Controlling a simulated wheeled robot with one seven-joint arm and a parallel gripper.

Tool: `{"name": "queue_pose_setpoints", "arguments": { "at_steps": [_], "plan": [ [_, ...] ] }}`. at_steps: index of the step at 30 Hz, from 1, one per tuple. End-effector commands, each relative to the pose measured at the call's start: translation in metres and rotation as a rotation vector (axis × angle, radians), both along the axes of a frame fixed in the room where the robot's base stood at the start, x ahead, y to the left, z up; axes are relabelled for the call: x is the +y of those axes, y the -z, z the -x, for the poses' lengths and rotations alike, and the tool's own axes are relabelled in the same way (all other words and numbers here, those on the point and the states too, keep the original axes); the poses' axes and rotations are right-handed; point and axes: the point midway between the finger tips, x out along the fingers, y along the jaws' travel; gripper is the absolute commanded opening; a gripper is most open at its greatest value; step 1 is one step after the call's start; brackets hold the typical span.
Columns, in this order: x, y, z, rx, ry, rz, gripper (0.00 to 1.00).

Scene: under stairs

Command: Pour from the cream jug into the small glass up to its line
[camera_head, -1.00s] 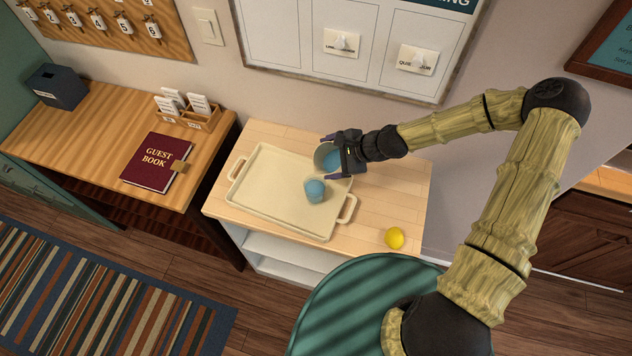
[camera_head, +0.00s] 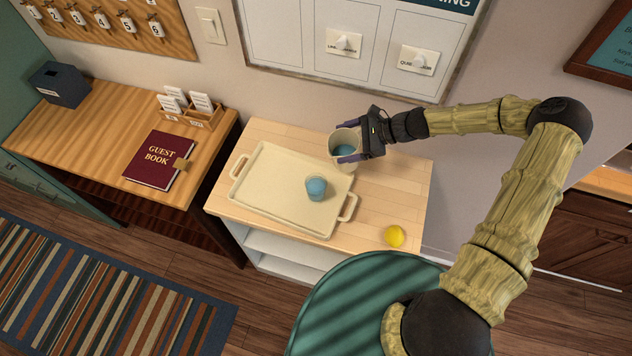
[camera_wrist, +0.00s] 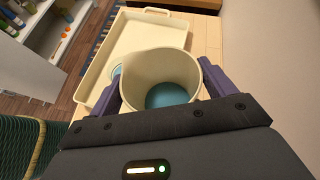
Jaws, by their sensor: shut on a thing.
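The cream jug (camera_head: 345,139) is held in my gripper (camera_head: 358,147), which is shut on its sides above the back right of the tray. In the wrist view the jug (camera_wrist: 160,68) stands between the two fingers (camera_wrist: 163,90), with blue liquid in its bottom. It looks near upright. The small glass (camera_head: 316,188) stands on the tray, to the lower left of the jug, and looks blue with liquid. In the wrist view the jug hides most of the glass. I cannot make out its line or how the level sits against it.
The cream tray (camera_head: 270,202) lies on a pale wooden cabinet top (camera_head: 395,180). A yellow ball-like thing (camera_head: 395,236) is at its front right. A desk at left holds a guest book (camera_head: 158,160) and a card holder (camera_head: 190,112). The wall is close behind.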

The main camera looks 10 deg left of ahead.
Motion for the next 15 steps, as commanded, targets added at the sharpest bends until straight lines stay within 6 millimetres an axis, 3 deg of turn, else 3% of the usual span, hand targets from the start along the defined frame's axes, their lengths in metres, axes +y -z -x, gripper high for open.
{"name": "queue_pose_setpoints", "arguments": {
  "at_steps": [6, 15],
  "plan": [
    [-0.009, 0.007, -0.015, 0.133, 0.0, -0.092, 0.2],
    [-0.009, -0.002, -0.016, 0.167, -0.005, -0.114, 0.2]
  ]
}}
